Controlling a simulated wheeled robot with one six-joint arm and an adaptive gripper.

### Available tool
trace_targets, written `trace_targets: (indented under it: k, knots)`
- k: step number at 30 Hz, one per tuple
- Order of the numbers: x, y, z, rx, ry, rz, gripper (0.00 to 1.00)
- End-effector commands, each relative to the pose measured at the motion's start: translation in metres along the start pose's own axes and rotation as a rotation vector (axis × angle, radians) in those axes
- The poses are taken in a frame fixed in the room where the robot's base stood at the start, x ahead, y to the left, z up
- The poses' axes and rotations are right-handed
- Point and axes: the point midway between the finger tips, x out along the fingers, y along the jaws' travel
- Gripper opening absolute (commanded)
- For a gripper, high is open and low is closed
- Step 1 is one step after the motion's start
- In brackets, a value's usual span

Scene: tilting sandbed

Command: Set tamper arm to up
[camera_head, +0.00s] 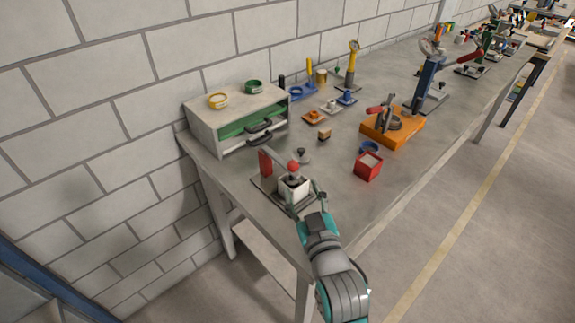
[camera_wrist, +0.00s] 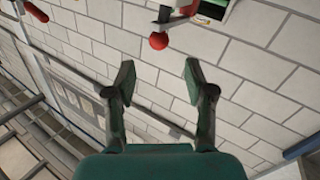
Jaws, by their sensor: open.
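The tamper stands on a dark base plate at the table's near left corner. It has a red post (camera_head: 265,162), a lever arm with a red ball knob (camera_head: 293,166), and a pale box (camera_head: 293,188) under the knob. The lever looks roughly level or slightly lowered; its exact angle is hard to tell. My gripper (camera_head: 306,202) is open and empty, close in front of the pale box. In the wrist view the red knob (camera_wrist: 158,41) shows beyond the gap between the open fingertips (camera_wrist: 158,78), not between them.
A grey drawer cabinet (camera_head: 202,135) stands behind the tamper at the wall. A red box (camera_head: 368,166) and an orange fixture (camera_head: 385,138) stand to the right. Small blocks (camera_head: 324,134) lie farther back. The table's front right is bare.

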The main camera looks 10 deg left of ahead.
Motion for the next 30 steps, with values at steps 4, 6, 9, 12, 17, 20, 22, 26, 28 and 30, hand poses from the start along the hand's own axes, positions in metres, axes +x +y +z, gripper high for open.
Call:
trace_targets:
  k: [4, 6, 9, 12, 17, 20, 22, 26, 28, 30]
  knots:
    - [0.025, 0.0, -0.001, 0.0, 0.002, 0.001, 0.54]
    - [0.038, 0.0, -0.001, 0.0, 0.002, 0.001, 0.54]
    - [0.056, 0.0, -0.001, 0.0, 0.001, 0.001, 0.54]
    - [0.07, 0.0, -0.001, 0.0, 0.001, 0.001, 0.54]
    - [0.087, 0.0, 0.0, 0.0, 0.001, 0.001, 0.54]
    - [0.093, 0.0, -0.001, 0.0, 0.002, 0.001, 0.54]
    - [0.094, 0.0, 0.0, 0.0, 0.001, 0.001, 0.54]
    - [0.095, 0.0, 0.0, 0.0, 0.001, 0.001, 0.54]
    - [0.095, 0.0, 0.0, 0.001, 0.001, 0.001, 0.54]
    - [0.095, 0.0, 0.0, 0.001, 0.001, 0.001, 0.49]
